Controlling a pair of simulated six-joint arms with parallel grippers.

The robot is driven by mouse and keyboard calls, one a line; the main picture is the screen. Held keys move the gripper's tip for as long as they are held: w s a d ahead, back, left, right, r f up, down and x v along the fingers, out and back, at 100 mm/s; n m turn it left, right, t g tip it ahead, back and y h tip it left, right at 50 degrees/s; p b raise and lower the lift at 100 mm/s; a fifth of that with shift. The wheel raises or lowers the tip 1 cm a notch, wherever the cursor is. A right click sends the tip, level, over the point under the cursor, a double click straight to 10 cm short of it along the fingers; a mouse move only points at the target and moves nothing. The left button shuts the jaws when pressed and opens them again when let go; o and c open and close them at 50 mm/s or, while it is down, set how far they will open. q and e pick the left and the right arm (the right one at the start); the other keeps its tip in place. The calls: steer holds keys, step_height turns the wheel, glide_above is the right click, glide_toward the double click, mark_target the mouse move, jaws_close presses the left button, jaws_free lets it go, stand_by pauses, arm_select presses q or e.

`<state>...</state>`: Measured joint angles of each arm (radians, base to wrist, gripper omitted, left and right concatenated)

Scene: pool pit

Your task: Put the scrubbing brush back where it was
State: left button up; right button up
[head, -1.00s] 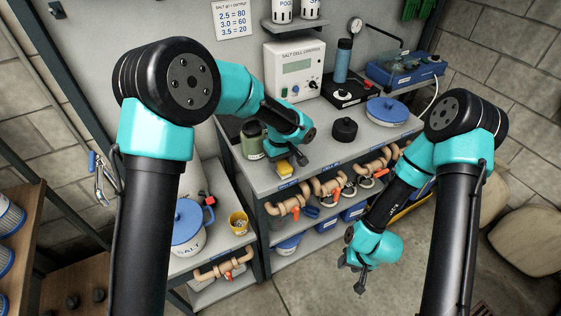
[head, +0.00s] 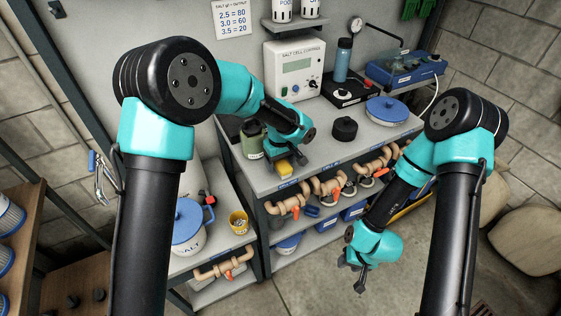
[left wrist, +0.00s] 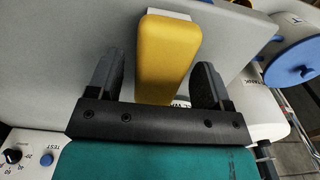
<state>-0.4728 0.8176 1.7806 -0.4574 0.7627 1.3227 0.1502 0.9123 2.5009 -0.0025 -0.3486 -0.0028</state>
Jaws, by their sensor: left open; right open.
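The scrubbing brush, seen as a yellow block (head: 284,167) with a pale strip at one end, is at the front left of the grey bench (head: 345,172). In the left wrist view the brush (left wrist: 168,52) lies between the two spread fingers of my left gripper (left wrist: 157,82), with a gap visible on the left side. My left gripper (head: 292,161) is open and low over the bench at the brush; whether a finger touches it I cannot tell. My right gripper (head: 358,283) is open and empty, hanging in front of the bench, over the floor.
A dark green jar (head: 252,142) stands close to my left gripper. A black round knob-like part (head: 344,129) and a blue-lidded tub (head: 387,110) stand to the right. The salt controller (head: 293,70) is behind.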

mark_target(280, 161)
arm_select(q)
step_height(280, 161, up, 12)
stand_by(0.6)
